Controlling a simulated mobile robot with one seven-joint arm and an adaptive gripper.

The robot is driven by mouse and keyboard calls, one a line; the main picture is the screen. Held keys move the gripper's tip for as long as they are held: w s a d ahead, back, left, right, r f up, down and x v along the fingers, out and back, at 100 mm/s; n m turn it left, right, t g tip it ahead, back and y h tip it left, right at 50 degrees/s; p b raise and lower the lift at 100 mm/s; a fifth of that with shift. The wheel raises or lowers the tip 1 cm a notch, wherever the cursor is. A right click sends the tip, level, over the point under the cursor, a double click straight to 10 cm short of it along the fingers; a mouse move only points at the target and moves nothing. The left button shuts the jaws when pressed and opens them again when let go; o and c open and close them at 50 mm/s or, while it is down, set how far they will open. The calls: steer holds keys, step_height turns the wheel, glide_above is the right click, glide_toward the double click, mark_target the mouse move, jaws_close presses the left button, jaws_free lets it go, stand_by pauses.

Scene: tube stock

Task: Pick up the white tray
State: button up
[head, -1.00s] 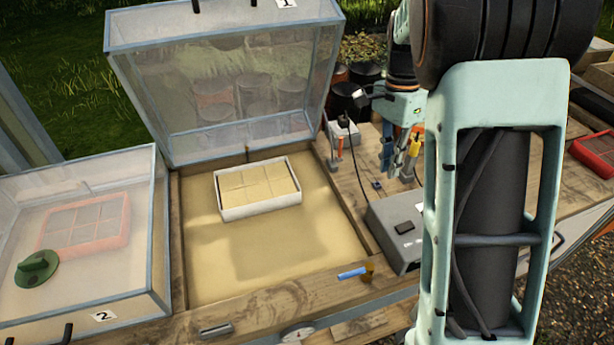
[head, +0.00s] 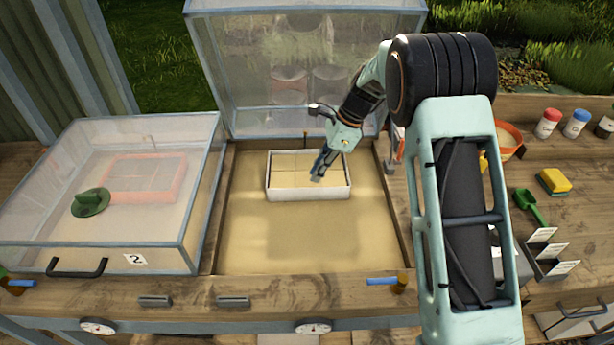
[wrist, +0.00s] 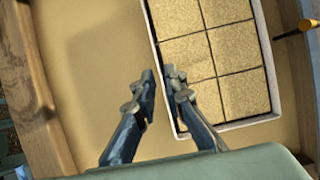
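The white tray (head: 300,194) sits on the sandy floor of the open middle bed, below the raised clear lid. It is rectangular and holds several tan square blocks. My gripper (head: 317,178) is over the tray's near side, right of its middle. In the wrist view the tray's white rim (wrist: 250,122) runs up the picture, and the fingers of my gripper (wrist: 160,72) appear on either side of the near wall. The fingers are parted by a narrow gap. I cannot tell how far above the rim they are. The gripper hides part of the near wall.
The raised clear lid (head: 290,65) stands behind the tray. A closed clear box (head: 125,225) marked 2, with a red tray inside and a green knob on top, is at left. Wooden edges surround the bed; sand in front is clear. A yellow sponge (head: 554,181) lies at right.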

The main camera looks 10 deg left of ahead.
mark_target(308, 188)
steer(key=x, duration=0.5)
steer(key=shift+s+f+p, duration=0.15)
steer(key=shift+p, duration=0.2)
jaws_close()
steer(key=shift+r, duration=0.2)
